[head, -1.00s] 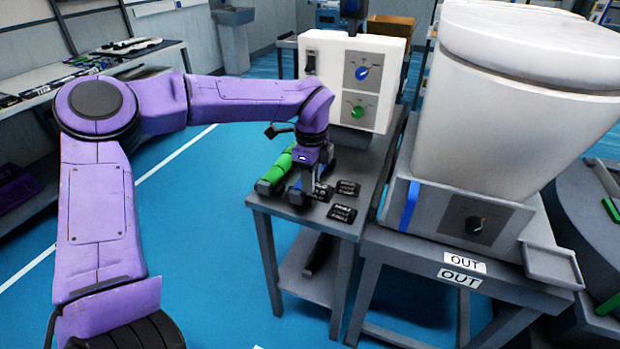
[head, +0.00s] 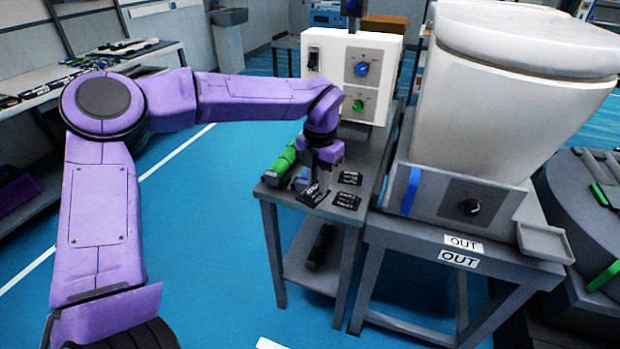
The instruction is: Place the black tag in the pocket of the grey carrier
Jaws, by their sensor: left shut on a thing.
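My left gripper (head: 319,184) is low over the small grey table, pointing down. It is shut on a black tag (head: 312,196) with white print, at the table's front left part. I cannot tell whether this tag touches the tabletop. Two more black tags lie to its right, one farther back (head: 350,177) and one nearer (head: 346,201). My right gripper is out of view. I cannot clearly make out the carrier's pocket; a dark grey unit with green tabs (head: 560,180) stands at the far right.
A green cylinder (head: 284,159) lies on the table (head: 325,212) left of the gripper. A white control box (head: 335,70) stands behind. To the right, a white toilet (head: 480,110) stands on a tester with a small grey tray (head: 545,240) and OUT labels.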

